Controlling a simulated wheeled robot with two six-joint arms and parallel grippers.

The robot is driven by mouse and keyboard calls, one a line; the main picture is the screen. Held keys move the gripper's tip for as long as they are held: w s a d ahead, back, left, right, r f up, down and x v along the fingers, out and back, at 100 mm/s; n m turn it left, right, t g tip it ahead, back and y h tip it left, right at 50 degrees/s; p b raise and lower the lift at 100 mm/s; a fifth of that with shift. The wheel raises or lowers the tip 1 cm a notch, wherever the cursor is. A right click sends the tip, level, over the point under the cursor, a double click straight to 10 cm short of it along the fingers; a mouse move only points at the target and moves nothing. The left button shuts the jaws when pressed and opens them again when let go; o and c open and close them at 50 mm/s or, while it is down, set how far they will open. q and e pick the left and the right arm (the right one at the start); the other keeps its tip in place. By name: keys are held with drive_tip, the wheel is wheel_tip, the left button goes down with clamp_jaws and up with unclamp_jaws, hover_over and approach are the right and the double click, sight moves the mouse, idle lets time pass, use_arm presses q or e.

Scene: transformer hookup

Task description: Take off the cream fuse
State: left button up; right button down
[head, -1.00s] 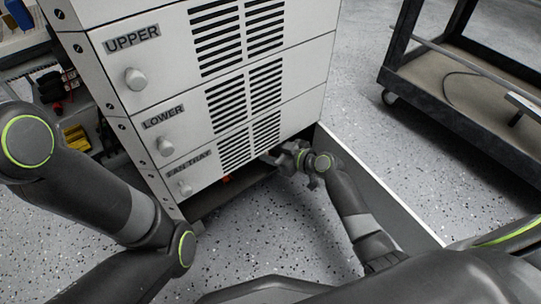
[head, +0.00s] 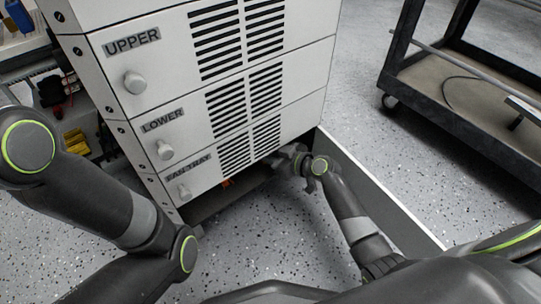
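I see no cream fuse in the head view. The grey cabinet (head: 300,66) carries the labels UPPER, LOWER and FAN TRAY, each with a round knob below it. My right gripper (head: 281,158) is low at the cabinet's bottom right edge, below the vents. Its fingertips are small and partly hidden by the cabinet, so I cannot tell whether it is open or holds anything. My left arm bends up and leaves the picture at the left edge; its gripper is out of view. A small orange-red spot (head: 227,183) shows in the dark gap under the fan tray.
A long grey panel (head: 385,195) slants from the cabinet's lower right corner, beside my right arm. A dark wheeled cart (head: 455,115) with a cable on its shelf stands at right. Shelving with yellow items (head: 76,142) is at left. Speckled floor is clear between panel and cart.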

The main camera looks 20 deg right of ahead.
drive_tip(key=shift+s+d, duration=0.1)
drive_tip(key=shift+s, duration=0.15)
drive_tip(key=shift+s+d, duration=0.15)
drive_tip(key=shift+s, duration=0.15)
drive_tip(key=shift+s+d, duration=0.2)
drive_tip(key=shift+s, duration=0.5)
drive_tip(key=shift+s+d+f, duration=0.1)
drive_tip(key=shift+s, duration=0.3)
drive_tip(key=shift+s+d+p, duration=0.15)
drive_tip(key=shift+s+d, duration=0.1)
drive_tip(key=shift+s, duration=0.55)
drive_tip(key=shift+s+d+p, duration=0.15)
drive_tip(key=shift+s+d, duration=0.1)
drive_tip(key=shift+s, duration=0.55)
drive_tip(key=shift+s+d+p, duration=0.15)
drive_tip(key=shift+s+d, duration=0.1)
drive_tip(key=shift+s, duration=0.55)
